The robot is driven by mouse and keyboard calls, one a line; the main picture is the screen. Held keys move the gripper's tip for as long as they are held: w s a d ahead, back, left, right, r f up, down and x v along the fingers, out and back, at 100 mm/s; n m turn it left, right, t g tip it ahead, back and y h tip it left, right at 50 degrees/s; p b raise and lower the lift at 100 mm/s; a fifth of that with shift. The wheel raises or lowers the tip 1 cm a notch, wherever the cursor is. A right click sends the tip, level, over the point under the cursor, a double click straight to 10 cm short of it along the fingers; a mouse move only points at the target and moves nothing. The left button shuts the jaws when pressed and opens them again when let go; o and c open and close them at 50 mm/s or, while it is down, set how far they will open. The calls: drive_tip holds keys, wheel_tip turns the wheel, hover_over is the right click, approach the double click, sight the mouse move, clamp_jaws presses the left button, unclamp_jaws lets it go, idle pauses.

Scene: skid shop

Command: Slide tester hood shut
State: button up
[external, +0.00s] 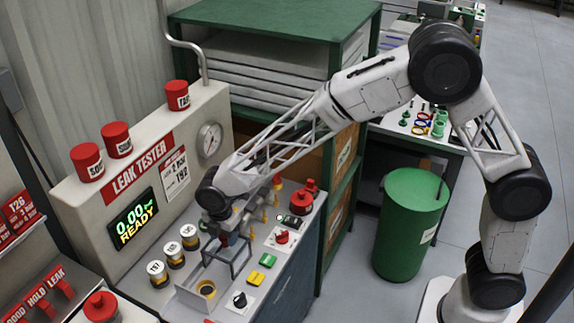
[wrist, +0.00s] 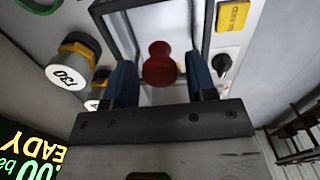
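The leak tester (external: 130,185) has a pale back panel with a lit green and yellow READY display. Its hood (external: 238,262) is a dark, open-looking frame standing over the pale test nest (external: 206,289), directly below my gripper. In the wrist view the hood's dark frame (wrist: 206,28) surrounds a red knob (wrist: 160,66). My gripper (wrist: 162,82) is open, with one blue finger on each side of the knob and gaps showing between knob and fingers. In the external view my gripper (external: 222,233) is low over the hood, and my wrist partly hides the knob.
Several white-and-yellow capped parts (external: 174,252) stand left of the hood. Yellow and green buttons (external: 262,268), a black knob (external: 240,299) and a red button (external: 282,237) lie to its right. A green bin (external: 408,230) stands on the floor. Green shelving (external: 275,20) stands behind.

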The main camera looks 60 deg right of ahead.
drive_tip(key=c, duration=0.5)
drive_tip(key=shift+a, duration=0.1)
